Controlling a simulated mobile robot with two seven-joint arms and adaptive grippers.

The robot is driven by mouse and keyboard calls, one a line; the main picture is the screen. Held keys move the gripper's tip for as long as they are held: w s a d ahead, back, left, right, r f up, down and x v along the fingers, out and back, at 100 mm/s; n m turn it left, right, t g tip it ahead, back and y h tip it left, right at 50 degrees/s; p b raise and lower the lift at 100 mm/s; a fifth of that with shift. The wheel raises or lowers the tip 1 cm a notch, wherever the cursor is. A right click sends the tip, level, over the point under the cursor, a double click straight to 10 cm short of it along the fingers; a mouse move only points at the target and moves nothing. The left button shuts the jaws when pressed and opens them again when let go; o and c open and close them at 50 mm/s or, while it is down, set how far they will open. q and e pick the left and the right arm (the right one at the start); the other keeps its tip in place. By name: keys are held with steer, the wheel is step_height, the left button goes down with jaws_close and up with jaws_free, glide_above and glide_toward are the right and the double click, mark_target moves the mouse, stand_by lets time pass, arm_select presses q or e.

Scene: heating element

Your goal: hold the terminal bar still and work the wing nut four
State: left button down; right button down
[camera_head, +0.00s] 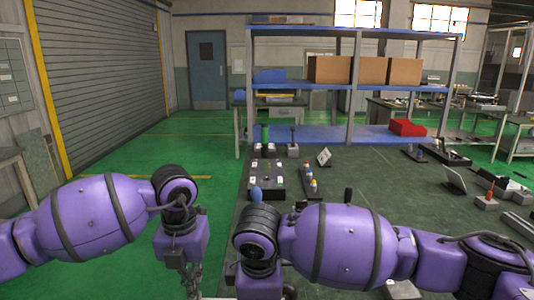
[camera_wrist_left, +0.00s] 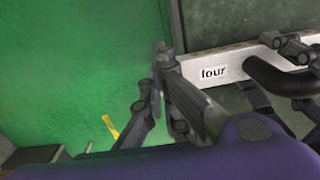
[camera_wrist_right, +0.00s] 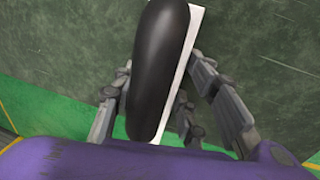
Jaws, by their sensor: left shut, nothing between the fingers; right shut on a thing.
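The pale terminal bar (camera_wrist_left: 235,60) with a "four" label lies over the dark surface in the left wrist view. A black curved handle (camera_wrist_left: 278,80) stands along it. In the right wrist view the black handle (camera_wrist_right: 160,70) lies between my right gripper's fingers (camera_wrist_right: 165,95), with the white bar (camera_wrist_right: 193,40) behind it. My right gripper is shut on the handle. My left gripper (camera_wrist_left: 165,65) is shut and empty, beside the bar's left end near the label; touching or apart cannot be told. Its end also shows in the head view (camera_head: 190,278). I cannot make out wing nut four.
The dark bench top (camera_head: 330,172) holds a black block (camera_head: 266,178), small bottles (camera_head: 311,181) and a tilted panel (camera_head: 453,180). A blue shelf with cartons (camera_head: 330,69) and a red bin (camera_head: 407,128) stands behind. Green floor (camera_head: 185,145) at left is open.

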arm_select(q)
steer(key=shift+w+d, duration=0.1)
steer(key=shift+d, duration=0.4)
steer(key=shift+d, duration=0.6)
stand_by(0.3)
step_height(320, 180, up, 6)
steer(key=shift+w, duration=0.15)
stand_by(0.6)
steer(key=shift+d, duration=0.1)
